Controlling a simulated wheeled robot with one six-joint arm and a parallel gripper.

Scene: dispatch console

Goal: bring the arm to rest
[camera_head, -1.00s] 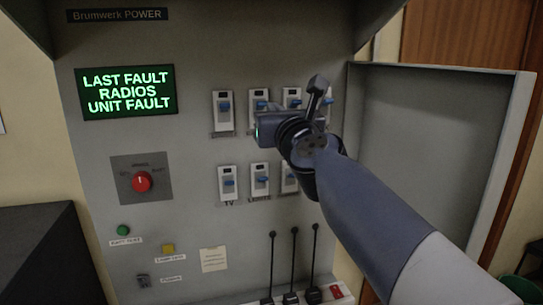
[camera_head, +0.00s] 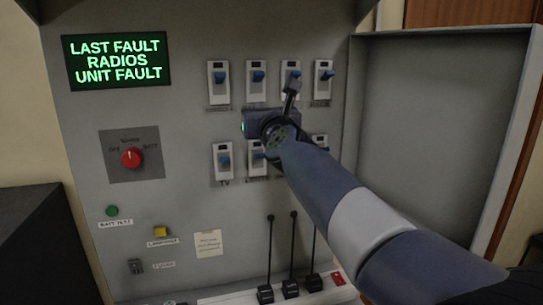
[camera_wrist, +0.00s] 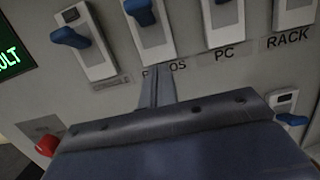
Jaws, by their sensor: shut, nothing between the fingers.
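My gripper (camera_head: 262,124) is in front of the grey panel (camera_head: 190,195), between the upper and lower switch rows. Its fingertips are largely hidden in the head view. In the wrist view the narrow shut fingers (camera_wrist: 157,88) point at the panel just below the switch labelled RADIOS (camera_wrist: 150,30), with nothing between them. I cannot tell whether they touch the panel. My arm reaches in from the lower right, bent and extended.
A green-lettered display (camera_head: 117,61) reads LAST FAULT RADIOS UNIT FAULT. A red knob (camera_head: 132,157) sits below it. An open cabinet door (camera_head: 430,130) stands to the right. A dark box (camera_head: 35,240) is at lower left.

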